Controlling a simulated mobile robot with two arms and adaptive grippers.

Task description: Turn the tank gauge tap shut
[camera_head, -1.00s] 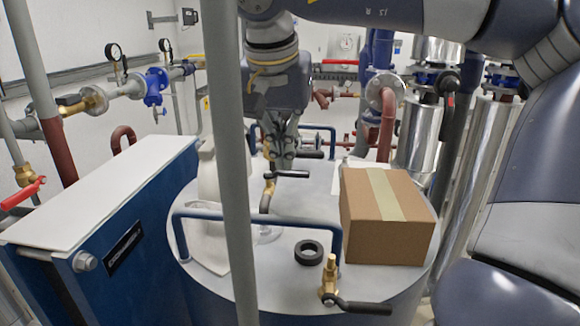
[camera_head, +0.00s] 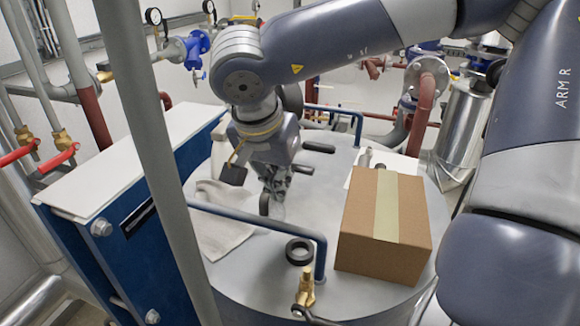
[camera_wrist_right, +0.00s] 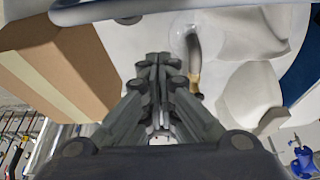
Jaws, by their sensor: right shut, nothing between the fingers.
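My left gripper is out of view.
A cardboard box (camera_head: 362,245) stands on the tank right of the gripper. A blue rail (camera_head: 255,217), a black ring (camera_head: 299,252) and another brass valve (camera_head: 306,287) are nearer. A pale cloth (camera_head: 222,232) lies left. A grey vertical pole (camera_head: 150,130) crosses the left side.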

